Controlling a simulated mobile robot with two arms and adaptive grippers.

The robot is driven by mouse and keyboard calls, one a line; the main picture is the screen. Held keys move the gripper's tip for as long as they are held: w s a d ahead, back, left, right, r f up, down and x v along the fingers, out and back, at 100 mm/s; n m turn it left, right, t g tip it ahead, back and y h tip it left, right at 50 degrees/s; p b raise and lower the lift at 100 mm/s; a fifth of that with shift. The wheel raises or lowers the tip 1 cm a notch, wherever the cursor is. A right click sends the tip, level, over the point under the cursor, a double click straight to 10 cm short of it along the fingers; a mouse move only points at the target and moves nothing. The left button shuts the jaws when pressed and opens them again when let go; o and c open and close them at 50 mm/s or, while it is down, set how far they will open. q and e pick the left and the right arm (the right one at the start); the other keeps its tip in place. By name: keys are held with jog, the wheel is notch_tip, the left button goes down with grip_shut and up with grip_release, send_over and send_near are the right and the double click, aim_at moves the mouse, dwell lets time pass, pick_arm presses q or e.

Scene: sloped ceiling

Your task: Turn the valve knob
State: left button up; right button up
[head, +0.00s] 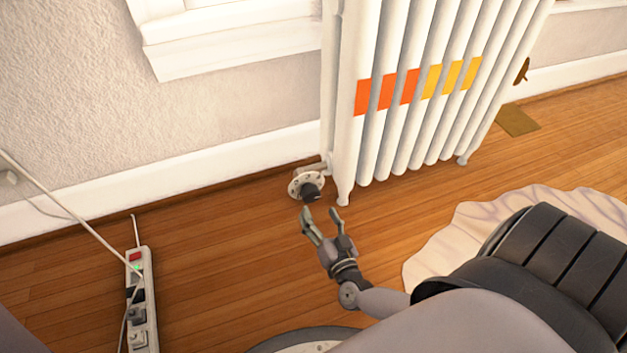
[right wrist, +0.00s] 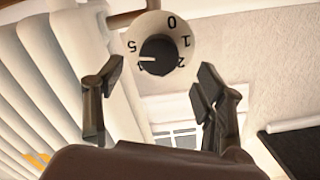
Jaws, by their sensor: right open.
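The valve knob (head: 311,194) is black and sits on a round pale dial at the low left end of the white radiator (head: 371,140). In the right wrist view the knob (right wrist: 160,56) shows a white mark pointing left, just below the 5 on the numbered dial (right wrist: 184,28). My right gripper (head: 321,212) is open and empty, with its fingertips close in front of the knob. In the right wrist view the fingers (right wrist: 160,80) stand apart on either side of the knob's lower edge, with no visible contact. My left gripper is not in view.
A power strip (head: 141,300) with cables lies on the wooden floor (head: 220,270) at the left. A pale wavy-edged rug (head: 440,245) lies at the right, partly behind my arm. The wall and white baseboard (head: 230,158) run behind the knob.

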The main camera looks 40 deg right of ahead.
jog(key=shift+v, duration=2.3)
